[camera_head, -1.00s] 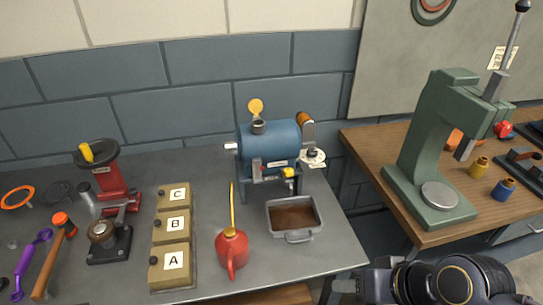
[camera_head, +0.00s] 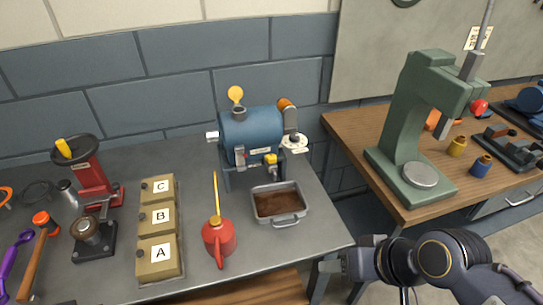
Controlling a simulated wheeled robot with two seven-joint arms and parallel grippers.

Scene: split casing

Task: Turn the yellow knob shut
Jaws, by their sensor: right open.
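A small yellow knob (camera_head: 271,159) sits low on the front right of a blue drum-shaped machine (camera_head: 250,135) on the grey bench. A metal tray (camera_head: 300,212) with dark brown contents stands just below and in front of the knob. My right gripper (camera_head: 332,268) is at the bottom, by the bench's front right corner, open, empty and well apart from the knob. Its fingertips are small and hard to make out. My left gripper is not in view.
A red oil can (camera_head: 219,240) with a tall yellow spout stands left of the tray. A wooden table (camera_head: 440,205) with a green press (camera_head: 405,130) stands right, across a gap.

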